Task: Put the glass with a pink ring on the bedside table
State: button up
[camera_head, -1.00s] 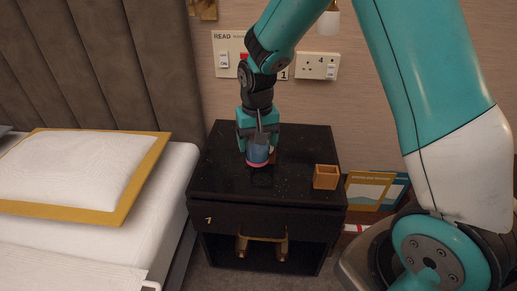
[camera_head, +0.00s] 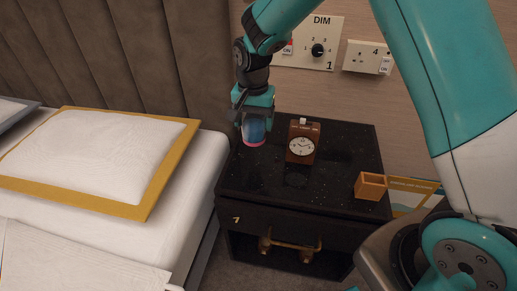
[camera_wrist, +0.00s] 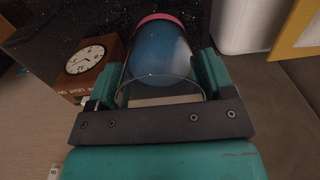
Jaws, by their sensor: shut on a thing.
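The glass with a pink ring (camera_head: 254,130) looks blue and stands upright, with the pink ring at its lower end. My gripper (camera_head: 254,115) is shut around its upper part. They are over the back left part of the black bedside table (camera_head: 255,185), near its edge by the bed. I cannot tell whether the glass bottom touches the top. In the wrist view the glass (camera_wrist: 160,55) sits between the fingers (camera_wrist: 160,85), with its open rim towards my palm and the pink ring at the far end.
A brown clock (camera_head: 302,142) stands on the table just right of the glass. A small orange-brown box (camera_head: 371,186) is at the table's right edge. The bed with a white pillow (camera_head: 95,150) is to the left. The table's front middle is clear.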

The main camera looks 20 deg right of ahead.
notch_tip(320, 180, down, 10)
jog(key=shift+r+b, duration=0.25)
jog(key=shift+b, duration=0.4)
jog(key=shift+f, duration=0.2)
jog(key=o, duration=1.1)
notch_tip(320, 180, up, 12)
jog(key=shift+r+p, duration=0.1)
jog(key=shift+p, duration=1)
jog(key=s+a+r+n+y, duration=0.1)
jog(key=s+r+n, duration=0.3)
jog(key=s, duration=0.5)
jog(key=s+a+r+n+y, duration=0.1)
jog(key=s+r+n, duration=0.4)
jog(key=s, duration=0.5)
jog(key=s+a+r+n+y, duration=0.2)
jog(key=s+r+n, duration=0.3)
jog(key=s, duration=0.4)
jog(key=shift+s+a+r, duration=0.15)
jog(key=shift+a+r, duration=0.1)
